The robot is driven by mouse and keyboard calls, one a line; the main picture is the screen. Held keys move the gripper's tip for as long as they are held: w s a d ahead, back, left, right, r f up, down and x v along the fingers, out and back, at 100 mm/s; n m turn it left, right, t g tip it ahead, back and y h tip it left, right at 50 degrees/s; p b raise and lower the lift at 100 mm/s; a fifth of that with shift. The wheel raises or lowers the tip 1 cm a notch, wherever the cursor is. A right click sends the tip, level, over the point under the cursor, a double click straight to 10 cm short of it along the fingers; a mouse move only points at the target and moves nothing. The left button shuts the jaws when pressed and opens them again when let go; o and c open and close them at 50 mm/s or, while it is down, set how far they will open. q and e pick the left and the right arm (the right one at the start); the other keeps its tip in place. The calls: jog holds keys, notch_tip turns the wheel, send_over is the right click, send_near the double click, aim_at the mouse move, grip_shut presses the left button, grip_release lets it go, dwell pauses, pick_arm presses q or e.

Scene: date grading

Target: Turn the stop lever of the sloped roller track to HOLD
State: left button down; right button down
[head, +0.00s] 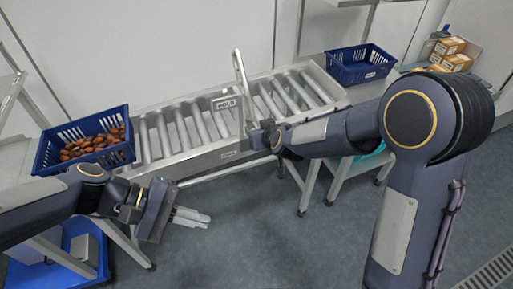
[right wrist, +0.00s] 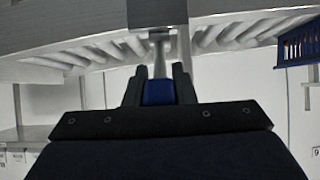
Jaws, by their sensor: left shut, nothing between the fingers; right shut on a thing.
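The sloped roller track (head: 185,125) runs from lower left to upper right in the head view. A pale upright piece (head: 239,72) rises across it near a label that seems to read HOLD (head: 228,103). My right gripper (right wrist: 158,80) is at the track's near side and is shut on the blue grip (right wrist: 158,92) of the stop lever. A metal rod (right wrist: 158,58) runs up from this grip towards the track. In the head view my own arm and gripper hide the grip, so the lever's exact angle is unclear. My left gripper (head: 190,215) is shut and empty in front of the track.
A blue crate (head: 122,117) of brown dates stands at the track's lower left end. An empty-looking blue crate (head: 340,72) is at its upper right end. Boxes (head: 447,46) stand on a surface at the far right. The floor before the track is mostly clear.

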pick_arm(q)
jog(key=w+d+f+n+t+h, duration=0.3)
jog(key=w+f+n+t, duration=0.25)
jog(key=w+n, duration=0.4)
jog(key=w+d+f+n+t+h, duration=0.35)
jog(key=w+f+n, duration=0.3)
jog(key=n, duration=0.65)
jog(key=w+d+r, duration=0.5)
jog(key=w+d, duration=0.2)
jog(key=shift+w+t, duration=0.25)
jog(key=shift+t, duration=0.05)
jog(key=shift+r, duration=0.1)
